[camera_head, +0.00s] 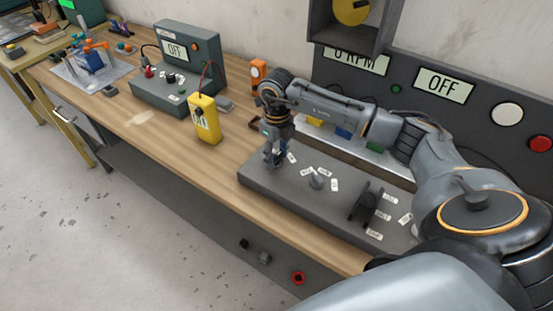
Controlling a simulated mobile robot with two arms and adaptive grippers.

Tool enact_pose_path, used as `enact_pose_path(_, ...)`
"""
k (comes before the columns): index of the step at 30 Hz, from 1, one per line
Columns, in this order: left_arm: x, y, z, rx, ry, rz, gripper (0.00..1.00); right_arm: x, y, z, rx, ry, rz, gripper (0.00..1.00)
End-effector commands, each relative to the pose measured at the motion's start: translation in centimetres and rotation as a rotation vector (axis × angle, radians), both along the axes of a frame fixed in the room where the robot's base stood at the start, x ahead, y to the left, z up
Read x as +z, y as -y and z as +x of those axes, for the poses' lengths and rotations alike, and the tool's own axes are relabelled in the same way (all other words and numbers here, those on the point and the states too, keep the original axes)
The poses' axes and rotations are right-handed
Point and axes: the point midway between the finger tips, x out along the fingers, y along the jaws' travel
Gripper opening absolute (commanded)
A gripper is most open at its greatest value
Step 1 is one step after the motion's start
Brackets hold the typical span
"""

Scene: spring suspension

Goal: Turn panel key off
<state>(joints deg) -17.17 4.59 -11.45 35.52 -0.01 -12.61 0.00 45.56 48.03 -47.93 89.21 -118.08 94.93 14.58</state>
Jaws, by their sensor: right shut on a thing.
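A dark grey sloped control panel (338,215) with small white labels lies on the wooden bench. My right gripper (273,161) points down at the panel's far left corner, beside a white label, and is shut on a small part there. That part sits where a key could be, but the fingers hide its shape and angle. My left gripper is not in view.
A yellow meter (204,119) and a grey instrument box (193,56) stand to the left. My right arm crosses above the panel.

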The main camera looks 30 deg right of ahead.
Motion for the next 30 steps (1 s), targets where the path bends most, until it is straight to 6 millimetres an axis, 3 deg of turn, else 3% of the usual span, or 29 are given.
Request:
enact_pose_path(1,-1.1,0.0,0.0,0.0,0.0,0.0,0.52,-0.5,0.1,0.1,0.045,0.004,-0.002,0.12)
enact_pose_path(12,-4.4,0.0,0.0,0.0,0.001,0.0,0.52,-0.3,0.1,0.1,0.383,0.004,-0.001,0.12)
enact_pose_path(21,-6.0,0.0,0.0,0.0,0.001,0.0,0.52,-0.2,0.1,0.1,0.576,0.003,-0.001,0.12)
enact_pose_path(30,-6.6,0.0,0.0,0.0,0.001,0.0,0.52,0.0,0.1,0.1,0.664,0.001,0.0,0.12)
